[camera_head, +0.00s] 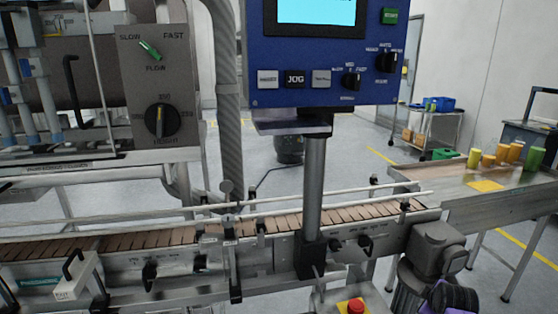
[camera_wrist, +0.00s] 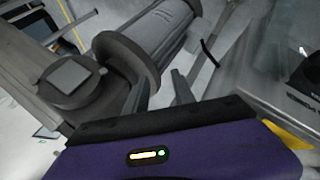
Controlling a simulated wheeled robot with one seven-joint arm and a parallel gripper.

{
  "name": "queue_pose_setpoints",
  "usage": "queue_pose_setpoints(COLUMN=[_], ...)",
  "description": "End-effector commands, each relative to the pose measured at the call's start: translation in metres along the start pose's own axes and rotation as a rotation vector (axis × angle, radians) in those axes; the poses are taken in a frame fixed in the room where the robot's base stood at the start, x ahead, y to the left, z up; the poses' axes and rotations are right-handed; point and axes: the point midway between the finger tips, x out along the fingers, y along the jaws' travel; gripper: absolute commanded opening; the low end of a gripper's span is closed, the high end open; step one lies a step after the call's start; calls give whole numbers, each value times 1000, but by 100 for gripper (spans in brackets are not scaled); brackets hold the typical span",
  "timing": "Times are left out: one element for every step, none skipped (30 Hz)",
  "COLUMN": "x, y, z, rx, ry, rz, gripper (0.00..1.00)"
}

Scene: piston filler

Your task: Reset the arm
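My gripper (camera_head: 452,298) shows as a purple and black part at the bottom right of the head view, cut off by the frame edge. It is in front of the lower right end of the conveyor, close to the grey motor (camera_head: 436,248). In the wrist view, the purple body of my gripper (camera_wrist: 185,148) fills the bottom, with a small lit indicator.
The conveyor (camera_head: 150,238) with guide rails crosses the front. A blue control panel (camera_head: 325,85) stands above it on a post (camera_head: 314,190). A red button (camera_head: 355,306) is low in front. A metal table (camera_head: 480,200) with several green and orange cups is at right.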

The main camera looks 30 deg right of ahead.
Motion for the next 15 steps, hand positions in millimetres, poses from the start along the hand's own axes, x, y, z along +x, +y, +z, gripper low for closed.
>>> queue_pose_setpoints(x=[-7,-12,-19,-26,-34,-45,-54,-63,-77,-88,-99,-114,-126,-138,-155], y=[-11,-16,-24,-30,-38,-48,-56,-64,-75,-83,-92,-103,-111,-120,-131], z=[-6,-11,-17,-22,-27,-33,-37,-40,-46,-48,-51,-54,-56,-58,-60], rx=[46,77,118,150,180,220,248,276,312,337,361,393,415,437,463], ry=[38,64,102,132,164,209,243,277,323,356,390,436,469,501,543], rz=[44,71,105,128,148,173,187,201,214,221,226,231,231,229,225], gripper=[31,31,31,31,31,31,31,31,31,31,31,31,31,31,31])
